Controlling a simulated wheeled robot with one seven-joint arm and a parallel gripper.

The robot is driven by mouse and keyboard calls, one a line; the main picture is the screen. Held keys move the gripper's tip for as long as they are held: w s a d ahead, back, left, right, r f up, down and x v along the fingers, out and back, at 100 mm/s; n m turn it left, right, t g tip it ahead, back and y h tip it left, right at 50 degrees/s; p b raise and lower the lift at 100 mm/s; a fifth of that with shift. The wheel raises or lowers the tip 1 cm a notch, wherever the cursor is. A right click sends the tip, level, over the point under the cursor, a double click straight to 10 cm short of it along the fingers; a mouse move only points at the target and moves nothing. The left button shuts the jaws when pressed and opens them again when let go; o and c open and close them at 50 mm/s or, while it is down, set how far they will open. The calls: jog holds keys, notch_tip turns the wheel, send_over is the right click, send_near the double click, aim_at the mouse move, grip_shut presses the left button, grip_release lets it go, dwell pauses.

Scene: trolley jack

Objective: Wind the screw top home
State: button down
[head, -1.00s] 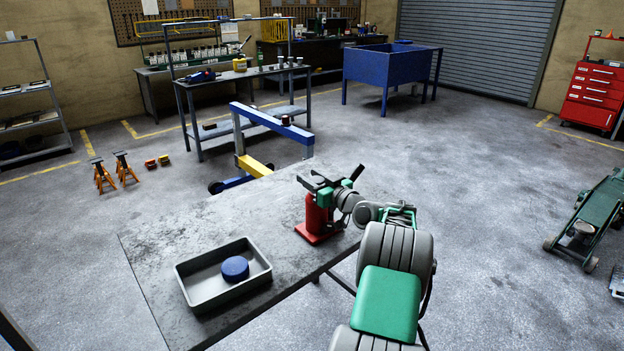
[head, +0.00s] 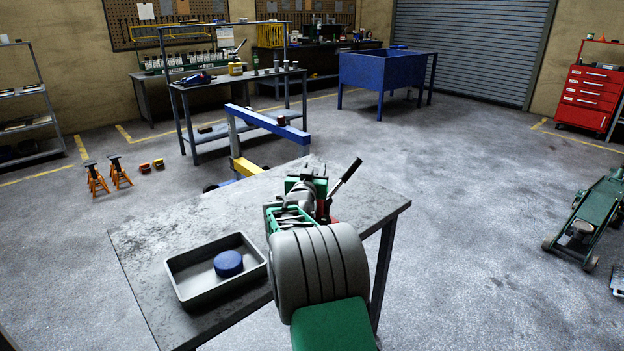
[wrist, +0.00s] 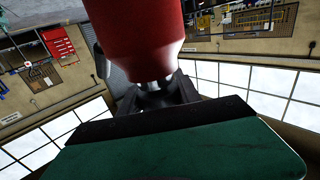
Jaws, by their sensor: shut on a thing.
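The red bottle jack (wrist: 140,35) fills the top of the wrist view. A silver screw top (wrist: 152,87) shows at its narrow end. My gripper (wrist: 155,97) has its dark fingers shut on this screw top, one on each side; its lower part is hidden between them. In the head view my gripper (head: 308,187) is over the right part of the workbench, and my arm hides most of the jack. Only the jack's dark lever (head: 346,173) and a little red show there. How far the screw top is turned in cannot be told.
A grey tray (head: 180,287) with a blue disc (head: 229,263) lies at the left of the grey workbench (head: 150,235). A blue and yellow engine hoist (head: 265,123) stands behind the bench. A green trolley jack (head: 592,215) is on the floor at right. Open floor lies between.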

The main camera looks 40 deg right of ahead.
jog(key=m+g+h+b, duration=0.1)
jog(key=g+b, duration=0.1)
jog(key=shift+f+m+g+h, duration=0.3)
jog(key=shift+f+m+h, duration=0.05)
jog(key=shift+m+h, duration=0.05)
jog(key=m+g, duration=0.1)
jog(key=m+g+h+b, duration=0.1)
jog(key=shift+s+d+r+g, duration=0.15)
jog(key=shift+s+d+g, duration=0.05)
jog(key=shift+s+g, duration=0.1)
jog(key=g, duration=0.1)
jog(key=m+g, duration=0.1)
jog(key=m+g+h, duration=0.1)
jog(key=shift+s+d+r, duration=0.2)
jog(key=shift+s+r, duration=0.1)
jog(key=shift+s, duration=0.05)
jog(key=shift+s+m+g+p, duration=0.3)
jog(key=shift+m+g+p, duration=0.55)
jog(key=shift+g, duration=0.55)
jog(key=shift+g, duration=0.3)
jog(key=c, duration=0.8)
grip_release()
jog(key=shift+c, duration=0.2)
jog(key=shift+f, duration=0.1)
